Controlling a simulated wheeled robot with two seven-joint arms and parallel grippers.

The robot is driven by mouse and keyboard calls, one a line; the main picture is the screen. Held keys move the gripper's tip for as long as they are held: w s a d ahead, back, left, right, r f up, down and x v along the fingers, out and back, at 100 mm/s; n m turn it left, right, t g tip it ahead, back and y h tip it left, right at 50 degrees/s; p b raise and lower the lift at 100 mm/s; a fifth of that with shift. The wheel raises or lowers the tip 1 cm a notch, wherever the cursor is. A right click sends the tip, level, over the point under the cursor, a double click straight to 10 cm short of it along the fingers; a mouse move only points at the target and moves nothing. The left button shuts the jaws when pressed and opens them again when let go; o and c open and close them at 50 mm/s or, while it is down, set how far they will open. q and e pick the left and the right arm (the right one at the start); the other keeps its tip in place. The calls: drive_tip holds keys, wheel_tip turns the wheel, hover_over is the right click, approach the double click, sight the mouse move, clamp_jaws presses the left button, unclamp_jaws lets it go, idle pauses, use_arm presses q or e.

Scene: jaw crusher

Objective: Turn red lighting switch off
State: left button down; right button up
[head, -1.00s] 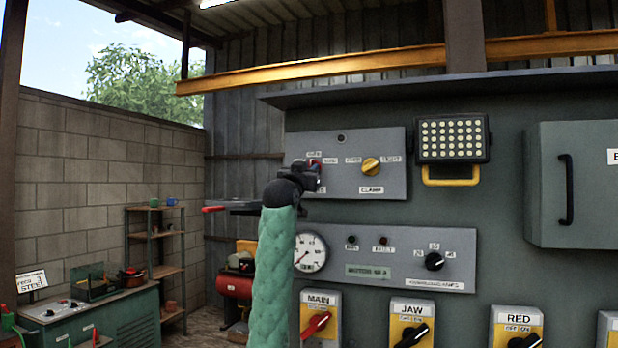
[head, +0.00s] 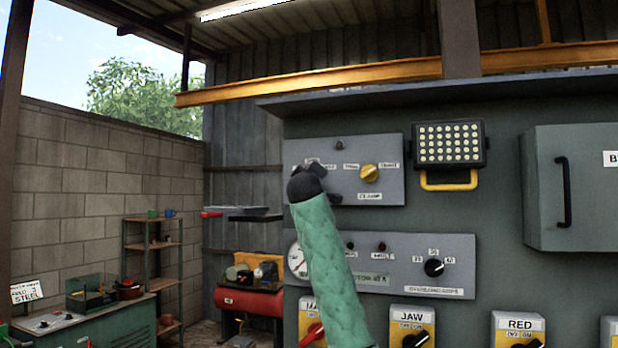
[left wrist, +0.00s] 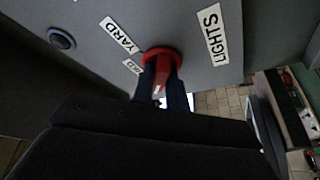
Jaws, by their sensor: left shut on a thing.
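The red lighting switch, a red round knob (left wrist: 158,53), is on a grey panel in the left wrist view. Labels around it read "YARD" and "LIGHTS", plus a smaller one that seems to read "RED". My left gripper (left wrist: 161,80) is shut on this knob, with a dark finger on each side. In the head view my left gripper (head: 318,180) is at the left part of the upper grey panel (head: 392,150). It and the wrist hide the knob there. My right gripper is in neither view.
A yellow clamp knob (head: 370,173) is right of my gripper on the same panel. A floodlight (head: 450,145) is further right. A red tank (head: 248,301) stands behind.

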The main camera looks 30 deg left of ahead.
use_arm(q)
drive_tip(key=n+g, duration=0.1)
drive_tip(key=n, duration=0.2)
drive_tip(key=shift+y, duration=0.3)
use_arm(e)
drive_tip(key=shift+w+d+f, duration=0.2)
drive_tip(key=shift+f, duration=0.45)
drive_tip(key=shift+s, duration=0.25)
use_arm(q)
drive_tip(key=c, duration=1.4)
unclamp_jaws()
